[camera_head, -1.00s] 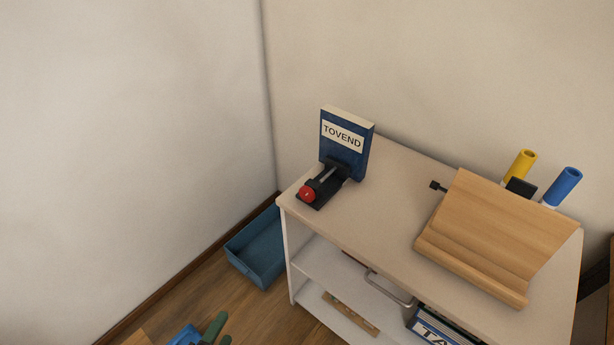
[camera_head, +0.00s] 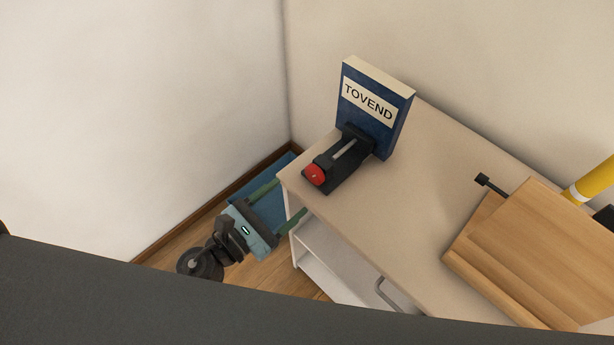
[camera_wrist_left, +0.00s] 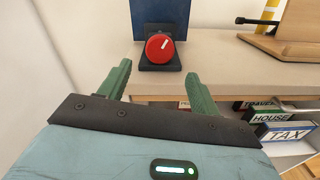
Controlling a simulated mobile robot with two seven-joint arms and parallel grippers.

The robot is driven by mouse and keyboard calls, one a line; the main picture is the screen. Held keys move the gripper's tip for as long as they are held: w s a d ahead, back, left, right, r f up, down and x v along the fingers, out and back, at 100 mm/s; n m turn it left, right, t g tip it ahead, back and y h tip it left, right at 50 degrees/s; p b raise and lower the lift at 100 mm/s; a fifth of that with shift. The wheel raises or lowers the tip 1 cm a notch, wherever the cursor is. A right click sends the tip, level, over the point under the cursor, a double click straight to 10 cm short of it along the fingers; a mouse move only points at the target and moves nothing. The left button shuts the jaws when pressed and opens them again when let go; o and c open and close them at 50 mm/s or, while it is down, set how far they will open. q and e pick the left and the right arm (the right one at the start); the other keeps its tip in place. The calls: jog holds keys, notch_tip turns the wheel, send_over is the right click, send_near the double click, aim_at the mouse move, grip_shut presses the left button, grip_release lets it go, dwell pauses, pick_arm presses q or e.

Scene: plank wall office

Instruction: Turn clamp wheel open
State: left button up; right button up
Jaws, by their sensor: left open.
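The clamp (camera_head: 341,160) is a dark device on the left end of the cabinet top, with a red round wheel (camera_head: 314,174) on its near end. Its far end touches the blue book marked TOVEND (camera_head: 372,108). In the left wrist view the red wheel (camera_wrist_left: 160,47) faces me with a small white mark on it. My left gripper (camera_head: 278,203), teal with green fingers, is open and empty, beside the cabinet's left end and apart from the wheel. In the left wrist view its fingers (camera_wrist_left: 158,85) spread below the wheel. My right gripper is not in view.
The cabinet top (camera_head: 425,175) is clear between the clamp and a wooden stand (camera_head: 535,250) on the right. A yellow tube (camera_head: 592,180) stands behind it. A blue bin (camera_head: 240,190) lies on the floor, partly hidden by my gripper.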

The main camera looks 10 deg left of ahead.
aim_at(312, 178)
pick_arm(q)
jog(key=p+x, duration=0.1)
jog(key=x, duration=0.4)
jog(key=shift+w+r, duration=0.15)
jog(key=shift+w, duration=0.05)
jog(key=shift+x, duration=0.8)
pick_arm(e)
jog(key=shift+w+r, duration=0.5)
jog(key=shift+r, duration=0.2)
pick_arm(q)
jog(key=c, duration=1)
jog(key=shift+o, duration=0.2)
jog(key=n+p, duration=0.1)
jog(key=n, duration=0.3)
jog(key=shift+d, duration=0.1)
jog(key=shift+s+n, duration=0.1)
jog(key=shift+n, duration=0.8)
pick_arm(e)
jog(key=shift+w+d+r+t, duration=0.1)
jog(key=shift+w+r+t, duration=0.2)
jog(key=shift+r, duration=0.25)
